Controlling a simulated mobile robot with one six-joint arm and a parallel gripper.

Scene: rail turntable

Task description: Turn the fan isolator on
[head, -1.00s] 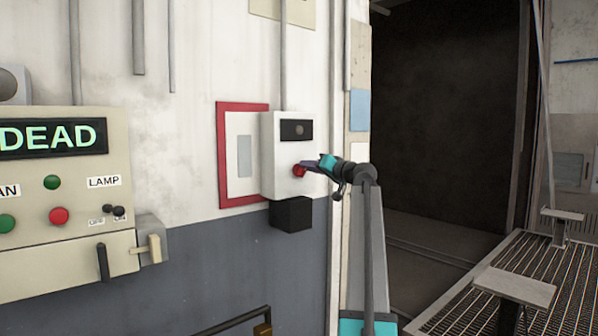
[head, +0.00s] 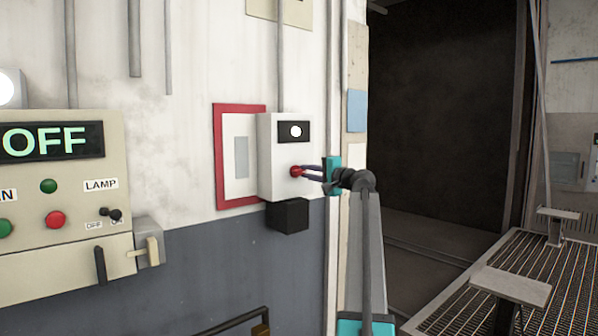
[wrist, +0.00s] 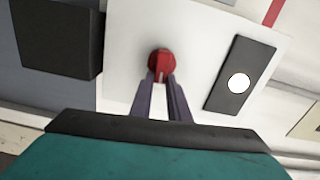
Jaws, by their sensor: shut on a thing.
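The isolator is a white box (head: 266,178) on the wall, with a red knob (head: 296,171) on its front and a dark panel (head: 296,131) above it holding a lit white lamp. My gripper (head: 304,171) reaches in from the right and is shut on the red knob. In the wrist view the knob (wrist: 161,62) sits between the tips of my two purple fingers (wrist: 161,84). The lit lamp (wrist: 239,83) shows on the dark panel at right. The fingers partly cover the lower part of the knob.
At left a beige control panel (head: 70,240) has a display (head: 50,141) reading OFF, green and red buttons and a LAMP switch. A black box (head: 288,215) sits under the isolator. A dark opening (head: 440,120) and grated walkway (head: 460,310) lie at right.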

